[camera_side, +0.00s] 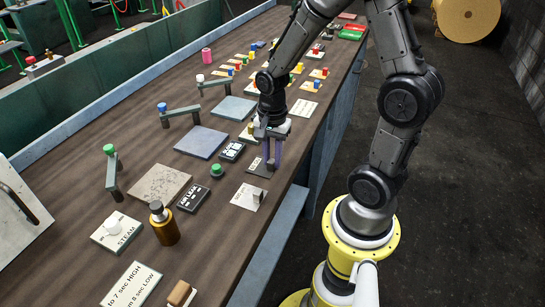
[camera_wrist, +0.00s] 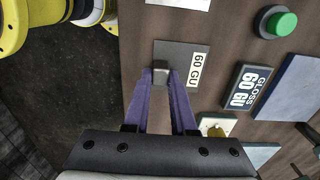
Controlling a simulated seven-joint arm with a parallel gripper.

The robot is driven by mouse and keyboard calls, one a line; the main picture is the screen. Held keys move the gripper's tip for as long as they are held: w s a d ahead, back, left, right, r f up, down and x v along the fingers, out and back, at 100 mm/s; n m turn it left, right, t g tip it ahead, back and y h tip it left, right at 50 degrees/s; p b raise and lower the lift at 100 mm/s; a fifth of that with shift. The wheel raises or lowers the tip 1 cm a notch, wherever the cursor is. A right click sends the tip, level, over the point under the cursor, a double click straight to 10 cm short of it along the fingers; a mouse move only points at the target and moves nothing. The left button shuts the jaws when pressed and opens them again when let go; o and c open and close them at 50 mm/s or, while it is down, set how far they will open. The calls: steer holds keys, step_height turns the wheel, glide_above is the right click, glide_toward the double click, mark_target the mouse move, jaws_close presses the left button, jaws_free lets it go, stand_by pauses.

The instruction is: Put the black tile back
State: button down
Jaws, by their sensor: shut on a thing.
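The black tile (camera_wrist: 175,47) is a dark square plate with a white "60 GU" label along its right side in the wrist view. A small grey block (camera_wrist: 161,74) stands up from it as a grip. My gripper (camera_wrist: 161,80) has its two purple fingers shut on this block from both sides. In the side view the tile (camera_side: 256,168) is low at the right edge of the bench, under my gripper (camera_side: 271,163). I cannot tell whether it touches the bench top.
A black "GLOSS 60 GU" meter (camera_wrist: 244,86) and a green button (camera_wrist: 281,23) lie to the right in the wrist view. A white plate with a grey block (camera_side: 247,198) is nearer the side camera. Several plates and a blue-grey slab (camera_side: 201,142) fill the bench.

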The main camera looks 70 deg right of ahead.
mark_target(272, 159)
steer(key=shift+f, duration=0.1)
steer(key=c, duration=0.7)
jaws_free()
steer(key=shift+c, duration=0.2)
step_height(272, 159, up, 11)
steer(key=s+a+r+n+t, duration=0.5)
steer(key=s+a+r+n, duration=0.2)
steer(key=n, duration=1.1)
steer(key=shift+s+a+t, duration=0.3)
steer(key=shift+s+a, duration=0.5)
steer(key=shift+s, duration=0.3)
steer(key=shift+r, duration=0.1)
